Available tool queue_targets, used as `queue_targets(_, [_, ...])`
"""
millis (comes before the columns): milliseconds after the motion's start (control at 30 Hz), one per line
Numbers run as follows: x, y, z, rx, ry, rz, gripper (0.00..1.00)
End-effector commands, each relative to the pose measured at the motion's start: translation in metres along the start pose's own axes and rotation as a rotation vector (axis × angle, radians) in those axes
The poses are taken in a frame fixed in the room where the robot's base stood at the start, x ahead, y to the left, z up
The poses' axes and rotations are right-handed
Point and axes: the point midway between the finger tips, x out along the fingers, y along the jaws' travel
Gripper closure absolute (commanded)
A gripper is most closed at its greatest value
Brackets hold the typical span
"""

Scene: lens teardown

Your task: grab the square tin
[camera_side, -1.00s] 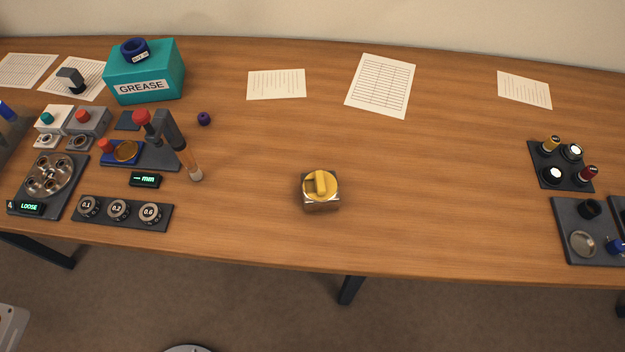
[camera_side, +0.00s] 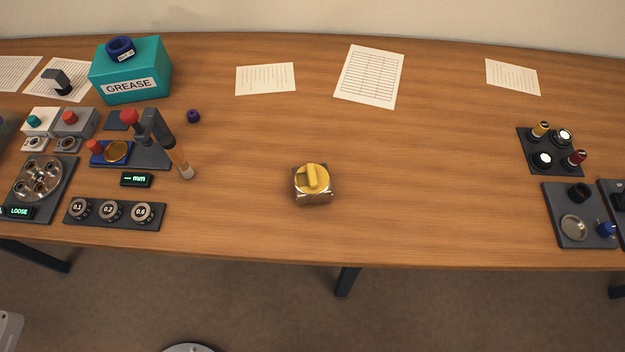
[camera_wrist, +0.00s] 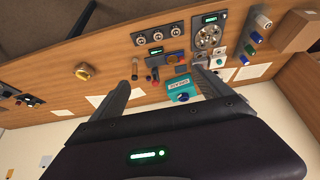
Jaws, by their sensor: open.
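The square tin (camera_side: 312,197) looks like a shiny metallic box with a round yellow top that carries a raised bar. It stands alone near the middle of the wooden table, towards its front edge. In the wrist view it appears small, as a yellow top (camera_wrist: 84,70) left of the fingers. My gripper (camera_wrist: 162,77) shows in the wrist view with its two fingers wide apart and nothing between them close up. It is well away from the tin. The side view does not show the gripper.
A teal GREASE box (camera_side: 131,75) with a blue ring on it stands at the back left. A dial tray (camera_side: 115,215), a tool stand (camera_side: 150,158) and other fixtures fill the left. Dark trays (camera_side: 550,165) (camera_side: 565,230) sit at the right. The table around the tin is clear.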

Motion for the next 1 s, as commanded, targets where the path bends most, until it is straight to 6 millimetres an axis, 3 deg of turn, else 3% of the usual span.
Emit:
queue_targets(67, [-0.009,0.0,-0.006,0.0,0.004,0.0,0.11])
queue_targets(200, [-0.045,0.0,-0.026,0.0,0.008,0.0,0.11])
queue_targets(333, [-0.03,-0.022,-0.096,0.047,0.165,-0.161,0.11])
queue_targets(467, [-0.02,-0.014,-0.178,0.148,0.377,-0.221,0.11])
queue_targets(567, [-0.011,0.021,-0.238,0.267,0.55,-0.175,0.11])
queue_targets(600, [-0.006,0.041,-0.259,0.321,0.612,-0.131,0.11])
queue_targets(733, [0.01,0.127,-0.298,0.5,0.76,0.097,0.11])
queue_targets(867, [0.027,0.213,-0.295,0.662,0.801,0.395,0.11])
queue_targets(1000, [0.042,0.287,-0.256,0.806,0.731,0.728,0.11])
